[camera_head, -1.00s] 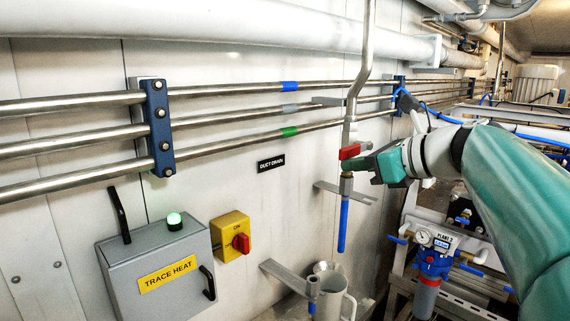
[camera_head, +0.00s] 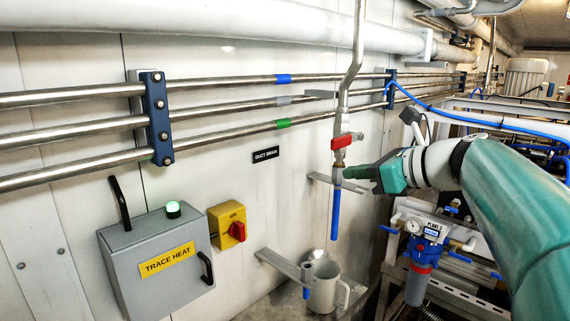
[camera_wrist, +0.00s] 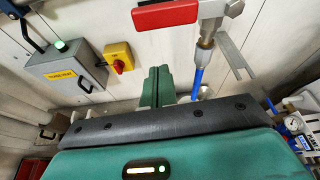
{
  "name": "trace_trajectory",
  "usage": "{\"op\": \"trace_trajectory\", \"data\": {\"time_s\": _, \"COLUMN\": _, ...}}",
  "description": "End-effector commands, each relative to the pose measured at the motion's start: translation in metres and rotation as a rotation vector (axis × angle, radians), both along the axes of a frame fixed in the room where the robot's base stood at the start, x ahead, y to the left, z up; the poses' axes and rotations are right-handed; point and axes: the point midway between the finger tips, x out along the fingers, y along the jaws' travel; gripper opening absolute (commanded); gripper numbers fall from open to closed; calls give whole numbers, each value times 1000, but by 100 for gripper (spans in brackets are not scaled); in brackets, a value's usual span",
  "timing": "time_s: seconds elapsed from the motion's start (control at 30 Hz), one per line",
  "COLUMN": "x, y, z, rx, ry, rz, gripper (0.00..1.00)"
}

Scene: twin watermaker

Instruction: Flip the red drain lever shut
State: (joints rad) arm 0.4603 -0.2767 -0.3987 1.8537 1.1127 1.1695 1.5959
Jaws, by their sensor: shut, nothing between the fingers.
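The red drain lever (camera_head: 342,142) sits on a valve in the vertical steel drain pipe, beside the DUCT DRAIN label (camera_head: 266,154). A blue tube (camera_head: 335,214) hangs below the valve. In the wrist view the red lever (camera_wrist: 166,15) lies at the top, its length roughly across the picture, with the valve body to its right. My green gripper (camera_head: 350,177) is shut and empty. Its fingertips are just below and to the right of the lever in the head view, apart from it. In the wrist view the closed fingers (camera_wrist: 157,84) also point below the lever.
A grey TRACE HEAT box (camera_head: 158,262) and a yellow switch with a red knob (camera_head: 228,224) are on the wall at left. A metal jug (camera_head: 330,290) stands below the tube. A bracket (camera_head: 325,180) juts out near the valve.

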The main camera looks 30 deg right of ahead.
Motion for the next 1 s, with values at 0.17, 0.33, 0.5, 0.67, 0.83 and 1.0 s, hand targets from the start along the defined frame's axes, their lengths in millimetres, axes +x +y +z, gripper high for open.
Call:
{"op": "trace_trajectory", "data": {"time_s": 0.17, "x": -30, "y": -13, "z": 12, "rx": 1, "ry": 1, "rz": -2, "gripper": 0}}
{"op": "trace_trajectory", "data": {"time_s": 0.33, "x": -53, "y": -22, "z": 20, "rx": 1, "ry": 4, "rz": 0, "gripper": 0}}
{"op": "trace_trajectory", "data": {"time_s": 0.5, "x": -62, "y": -25, "z": 23, "rx": 1, "ry": 4, "rz": 1, "gripper": 0}}
{"op": "trace_trajectory", "data": {"time_s": 0.67, "x": -63, "y": -25, "z": 23, "rx": 2, "ry": 4, "rz": 2, "gripper": 0}}
{"op": "trace_trajectory", "data": {"time_s": 0.83, "x": -64, "y": -25, "z": 23, "rx": 1, "ry": 4, "rz": 1, "gripper": 0}}
{"op": "trace_trajectory", "data": {"time_s": 1.0, "x": -64, "y": -24, "z": 23, "rx": 0, "ry": 5, "rz": 2, "gripper": 0}}
